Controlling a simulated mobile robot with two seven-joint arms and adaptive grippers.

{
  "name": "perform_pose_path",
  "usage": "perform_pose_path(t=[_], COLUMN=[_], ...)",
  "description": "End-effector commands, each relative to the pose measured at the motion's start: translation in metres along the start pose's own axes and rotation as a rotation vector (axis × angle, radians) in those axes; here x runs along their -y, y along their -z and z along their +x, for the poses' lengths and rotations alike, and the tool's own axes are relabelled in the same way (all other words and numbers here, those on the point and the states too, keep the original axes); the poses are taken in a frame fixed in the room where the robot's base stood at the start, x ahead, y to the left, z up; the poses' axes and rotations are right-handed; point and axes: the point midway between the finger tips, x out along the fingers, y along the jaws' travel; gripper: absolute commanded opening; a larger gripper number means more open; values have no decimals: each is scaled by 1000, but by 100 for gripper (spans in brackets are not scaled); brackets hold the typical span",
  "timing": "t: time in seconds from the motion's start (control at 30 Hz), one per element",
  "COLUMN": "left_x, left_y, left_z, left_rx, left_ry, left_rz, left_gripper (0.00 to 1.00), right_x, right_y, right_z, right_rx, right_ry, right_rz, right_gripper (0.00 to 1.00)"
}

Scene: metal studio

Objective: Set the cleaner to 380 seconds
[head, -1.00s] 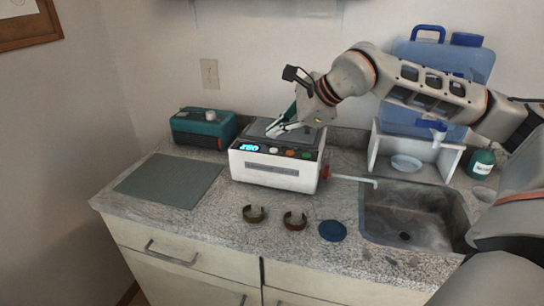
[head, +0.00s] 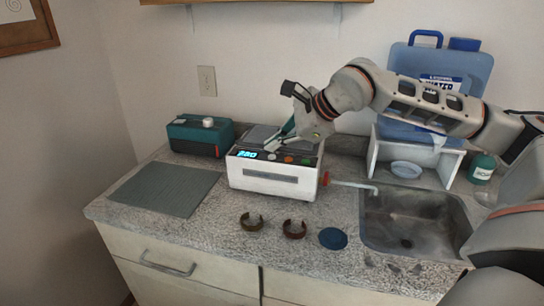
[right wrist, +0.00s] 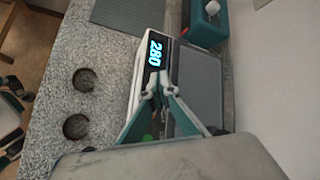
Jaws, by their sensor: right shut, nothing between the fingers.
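The cleaner (head: 272,179) is a white box with a grey lid on the counter. Its front panel has a lit blue display (head: 247,154), which reads 280 in the right wrist view (right wrist: 154,54). Right of the display are a pale button (head: 271,157), an orange button (head: 289,159) and a green button (head: 306,161). My right gripper (head: 269,146) is shut and empty, its tips at the panel just right of the display, by the pale button. In the right wrist view the tips (right wrist: 158,84) cover that spot, so contact cannot be told.
A teal device (head: 200,134) and a grey mat (head: 165,188) are to the left. Two brown cuffs (head: 251,222) (head: 294,229) and a blue disc (head: 333,238) lie in front. A sink (head: 410,220) is right, with a water jug (head: 440,75) behind on a white stand (head: 446,165).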

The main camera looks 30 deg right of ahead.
Motion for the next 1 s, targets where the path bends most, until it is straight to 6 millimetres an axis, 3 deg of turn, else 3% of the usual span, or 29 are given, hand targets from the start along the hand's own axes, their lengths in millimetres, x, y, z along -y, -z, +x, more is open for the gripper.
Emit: perform_pose_path(t=[0.6, 1.0], left_x=[0, -2], left_y=[5, -6], left_z=[-1, 2], left_rx=[-9, 3], left_ry=[0, -3], left_rz=[0, -2], left_gripper=[0, 0], right_x=[0, -5], right_y=[0, 5], right_z=[0, 7], right_rx=[0, 0], right_ry=[0, -1], right_rz=[0, 0], right_gripper=[0, 0])
